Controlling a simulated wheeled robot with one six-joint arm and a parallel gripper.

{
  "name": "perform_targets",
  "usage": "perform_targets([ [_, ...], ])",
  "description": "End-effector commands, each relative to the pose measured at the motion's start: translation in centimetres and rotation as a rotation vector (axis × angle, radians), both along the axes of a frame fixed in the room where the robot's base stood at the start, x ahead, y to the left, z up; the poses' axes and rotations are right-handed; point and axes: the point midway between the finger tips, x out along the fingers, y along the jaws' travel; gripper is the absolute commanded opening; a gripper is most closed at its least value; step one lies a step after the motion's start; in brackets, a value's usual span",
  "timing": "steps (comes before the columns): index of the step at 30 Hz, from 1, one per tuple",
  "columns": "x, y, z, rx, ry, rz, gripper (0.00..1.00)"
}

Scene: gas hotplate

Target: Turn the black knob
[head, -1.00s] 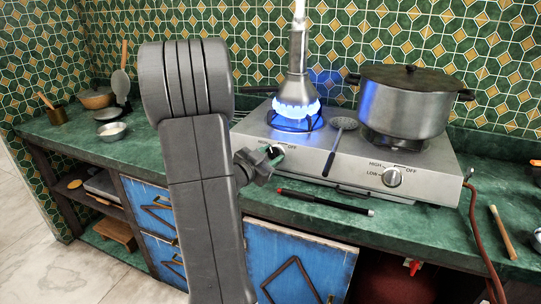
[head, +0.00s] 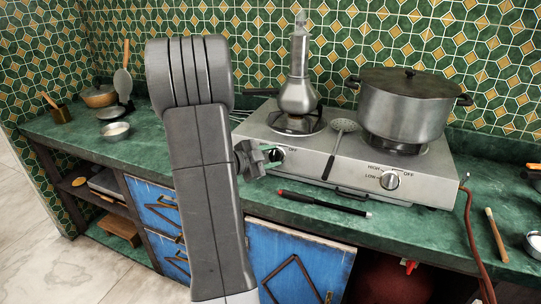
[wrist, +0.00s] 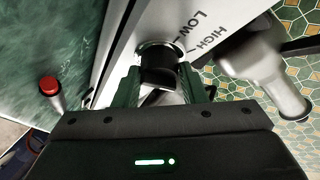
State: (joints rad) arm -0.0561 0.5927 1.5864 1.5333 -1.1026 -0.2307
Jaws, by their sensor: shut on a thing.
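The black knob (wrist: 160,62) is on the left of the front panel of the silver gas hotplate (head: 345,170), by an OFF mark. In the wrist view its dark grip sits between the two green-black fingers of my gripper (wrist: 166,82), next to the LOW and HIGH marks. My gripper is shut on the knob. In the head view my gripper (head: 270,157) is at the panel and hides part of the knob. No flame shows on the left burner (head: 297,122).
A metal long-necked vessel (head: 298,92) stands on the left burner and a large lidded pot (head: 403,108) on the right one. A skimmer (head: 341,128) lies between them. A black and red stick (head: 322,202) lies on the counter in front. A second knob (head: 389,180) is at right.

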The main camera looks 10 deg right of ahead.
Motion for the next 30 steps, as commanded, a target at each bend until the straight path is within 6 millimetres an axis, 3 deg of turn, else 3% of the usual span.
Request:
perform_targets([
  [12, 0.0, 0.0, 0.0, 0.006, -0.005, -0.005, 0.15],
  [13, 0.0, 0.0, 0.0, 0.005, -0.006, -0.004, 0.44],
  [15, 0.0, 0.0, 0.0, 0.005, -0.006, -0.004, 0.57],
  [25, -0.1, 0.2, 0.1, 0.005, -0.005, -0.003, 0.59],
  [30, -0.9, 2.0, 0.6, 0.006, -0.006, 0.0, 0.59],
])
